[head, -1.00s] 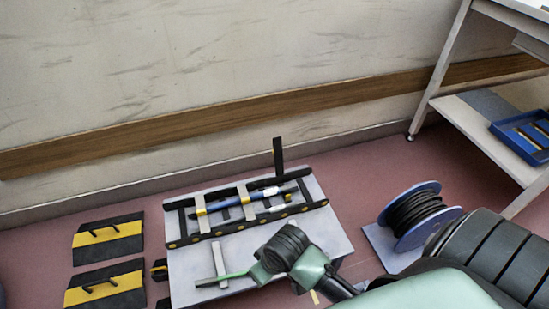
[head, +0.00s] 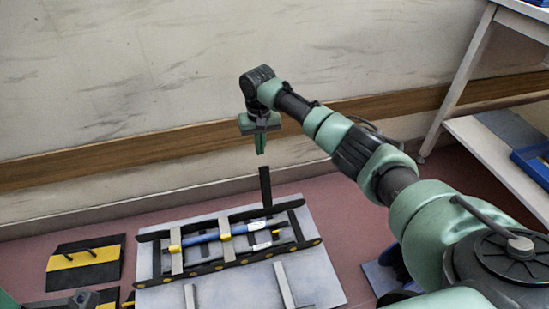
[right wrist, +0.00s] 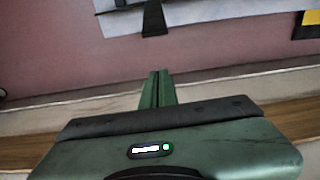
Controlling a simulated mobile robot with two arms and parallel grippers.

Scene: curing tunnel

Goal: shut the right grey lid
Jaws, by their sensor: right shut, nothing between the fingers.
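On a pale board (head: 325,265) stands a black frame (head: 215,264) with a blue-and-white rod (head: 198,239) lying lengthwise in it. Two grey strips, the left one (head: 176,252) and the middle one (head: 226,243), lie across the frame over the rod. The right lid (head: 265,186) appears to be the dark strip standing upright at the rear rail; it also shows in the right wrist view (right wrist: 153,20). My right gripper (head: 260,151) is shut and empty, fingers down, above and behind this upright strip and apart from it.
Two loose grey bars, one left (head: 190,296) and one right (head: 284,285), lie on the board's front. Black-and-yellow plates (head: 85,261) lie on the floor at left. The wall (head: 120,90) is close behind; a white shelf (head: 495,165) stands at right.

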